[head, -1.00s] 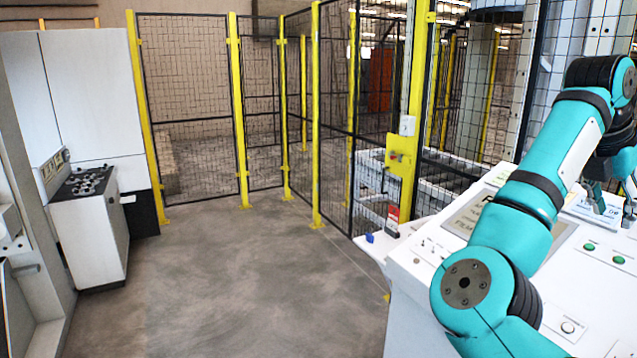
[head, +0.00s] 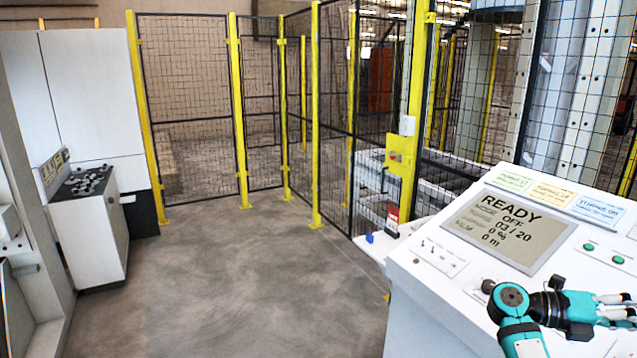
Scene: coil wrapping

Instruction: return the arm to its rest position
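My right arm, teal and black, shows in the lower right of the head view, folded low in front of the control console (head: 415,285). My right gripper (head: 622,306) seems to be at the right edge, with pale finger-like parts pointing right and partly cut off. Whether it is open or shut is not clear, and I see nothing held in it. My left arm and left gripper are not in view.
Yellow-posted mesh fencing (head: 315,115) encloses the back. A switch box (head: 401,158) is on a yellow post beside the console. A white cabinet with a dark-topped control panel (head: 92,235) stands at left. The grey floor (head: 240,280) between is clear.

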